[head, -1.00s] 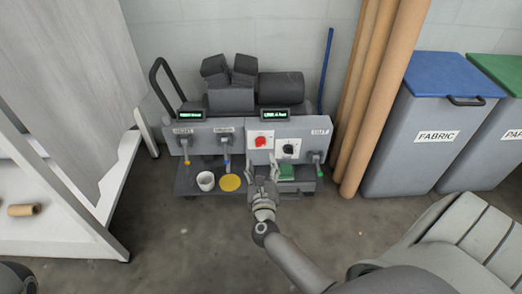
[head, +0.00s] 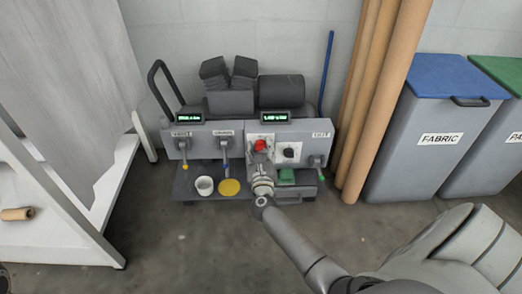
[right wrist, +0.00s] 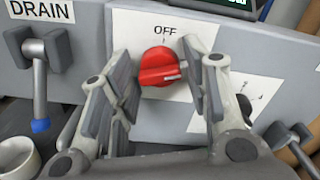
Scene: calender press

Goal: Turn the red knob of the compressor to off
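The compressor (head: 215,133) stands on the floor by the back wall. Its red knob (head: 260,145) sits on a white plate on the front panel. In the right wrist view the red knob (right wrist: 158,66) is below the printed word OFF, and its white mark points to the right, not up at OFF. My right gripper (head: 261,157) is in front of that plate. In the right wrist view my right gripper (right wrist: 156,64) is open, one finger on each side of the knob, with gaps visible. My left gripper is not in view.
A black knob (head: 288,152) is just right of the red one, partly behind my finger in the wrist view. Valve levers, including the drain lever (right wrist: 38,80), flank the panel. A white cup (head: 204,186) and yellow disc (head: 229,187) lie below. Cardboard tubes (head: 372,120) stand right.

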